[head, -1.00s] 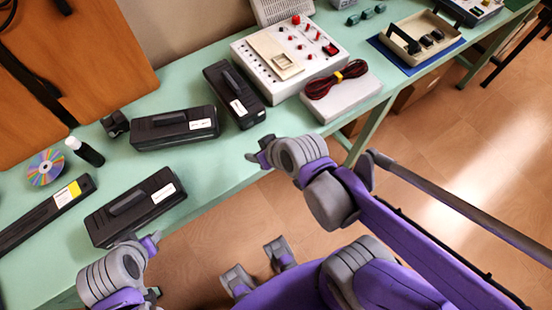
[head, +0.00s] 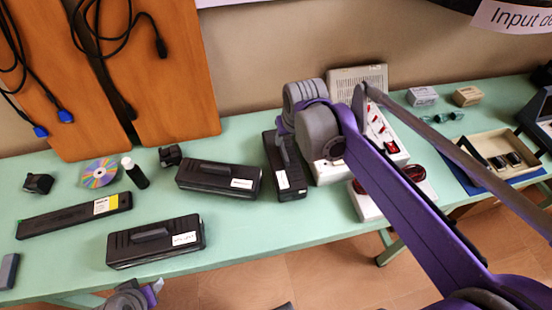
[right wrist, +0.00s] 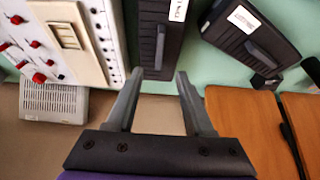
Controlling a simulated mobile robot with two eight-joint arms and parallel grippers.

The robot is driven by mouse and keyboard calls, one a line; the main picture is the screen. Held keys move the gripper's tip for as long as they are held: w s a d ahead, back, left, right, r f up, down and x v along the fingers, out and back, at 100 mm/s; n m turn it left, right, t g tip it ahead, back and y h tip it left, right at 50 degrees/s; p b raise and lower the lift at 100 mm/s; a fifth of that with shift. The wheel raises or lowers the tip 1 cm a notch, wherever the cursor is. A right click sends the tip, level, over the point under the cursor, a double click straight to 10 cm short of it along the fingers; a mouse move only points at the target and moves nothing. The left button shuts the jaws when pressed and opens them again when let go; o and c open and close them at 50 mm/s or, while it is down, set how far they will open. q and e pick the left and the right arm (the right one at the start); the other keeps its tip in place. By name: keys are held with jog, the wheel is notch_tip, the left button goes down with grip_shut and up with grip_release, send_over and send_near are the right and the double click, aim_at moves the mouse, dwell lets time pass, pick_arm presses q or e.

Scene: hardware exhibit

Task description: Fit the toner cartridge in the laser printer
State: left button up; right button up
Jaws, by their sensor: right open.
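Three black cartridges with grip bars and white labels lie on the green bench: a back one (head: 205,183), a front one (head: 140,250) and a right one (head: 292,193). My right gripper (head: 284,140) is open over the far end of the right cartridge. In the right wrist view its fingertips (right wrist: 160,76) lie near the end of that cartridge (right wrist: 150,45), holding nothing; contact cannot be told. The back cartridge also shows there (right wrist: 240,45). My left gripper (head: 152,292) is at the bottom edge, partly cut off, near the front cartridge. I cannot identify a laser printer.
A beige control panel (head: 330,172) stands right of the cartridges, partly behind my right arm. A long black bar (head: 60,219), a disc (head: 99,173) and a small bottle (head: 134,173) lie left. A beige tray (head: 485,148) is at right.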

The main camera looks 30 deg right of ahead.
aim_at(284, 151)
jog(key=x, duration=1)
jog(key=shift+w+d+f+b, duration=0.1)
jog(key=shift+w+b, duration=0.05)
jog(key=shift+b, duration=0.2)
jog(key=shift+f, duration=0.25)
grip_shut()
dwell(0.3)
dwell(1.2)
